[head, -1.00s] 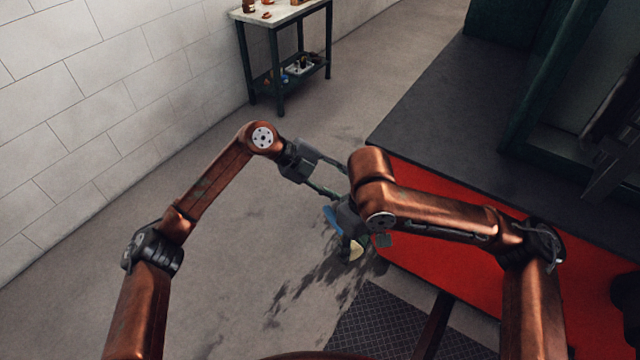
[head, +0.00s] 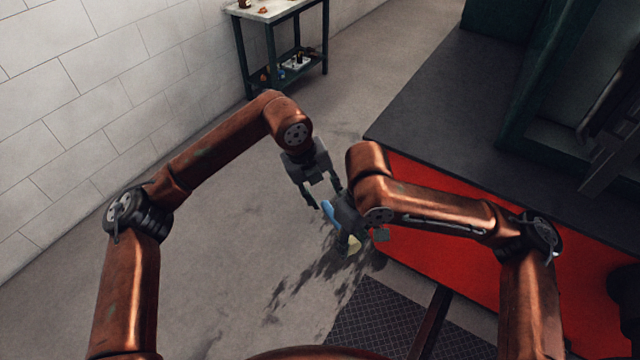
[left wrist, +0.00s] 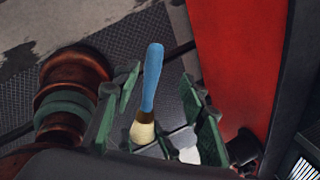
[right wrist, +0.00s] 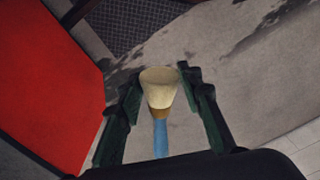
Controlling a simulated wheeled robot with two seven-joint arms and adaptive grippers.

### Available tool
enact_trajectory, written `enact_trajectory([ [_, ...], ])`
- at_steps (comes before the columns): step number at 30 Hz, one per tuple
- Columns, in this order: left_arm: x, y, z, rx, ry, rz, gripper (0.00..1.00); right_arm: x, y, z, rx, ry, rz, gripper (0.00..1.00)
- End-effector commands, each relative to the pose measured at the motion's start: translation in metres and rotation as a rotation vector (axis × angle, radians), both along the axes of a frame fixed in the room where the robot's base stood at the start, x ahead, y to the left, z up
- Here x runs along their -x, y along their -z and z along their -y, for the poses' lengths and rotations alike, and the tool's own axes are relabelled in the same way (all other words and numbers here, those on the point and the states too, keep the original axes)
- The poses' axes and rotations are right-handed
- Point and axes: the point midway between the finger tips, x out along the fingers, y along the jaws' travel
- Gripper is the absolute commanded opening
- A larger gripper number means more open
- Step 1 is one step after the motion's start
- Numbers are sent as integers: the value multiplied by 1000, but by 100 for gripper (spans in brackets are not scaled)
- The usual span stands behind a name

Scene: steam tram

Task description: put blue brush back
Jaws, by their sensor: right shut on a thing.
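The blue brush has a blue handle (head: 331,212) and pale cream bristles (head: 350,245). My right gripper (right wrist: 155,75) is shut on the brush; in the right wrist view the bristles point away from the palm and the handle runs back towards it. My left gripper (head: 325,196) is open just left of and above the right gripper, its fingers pointing down. In the left wrist view the brush (left wrist: 151,85) shows between the left fingers, handle end up. I cannot tell whether the left fingers touch it. In the head view my right wrist hides part of the brush.
A red panel (head: 440,240) and dark platform (head: 440,120) lie to the right. The grey floor at left is clear.

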Motion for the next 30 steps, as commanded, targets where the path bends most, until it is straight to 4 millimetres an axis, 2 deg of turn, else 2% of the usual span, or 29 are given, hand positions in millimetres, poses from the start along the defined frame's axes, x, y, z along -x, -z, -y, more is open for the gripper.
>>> enact_trajectory([
  [1,0,10,3,1,1,-4,39,0,0,0,0,0,0,9],
  [6,-3,34,10,1,1,-3,39,0,0,0,0,0,0,9],
  [12,-5,48,14,1,0,-1,39,0,0,0,-1,0,1,9],
  [22,-6,51,15,1,0,-1,39,0,0,0,-1,0,1,9],
  [30,-6,50,15,2,1,0,20,0,0,-1,-1,-1,0,9],
])
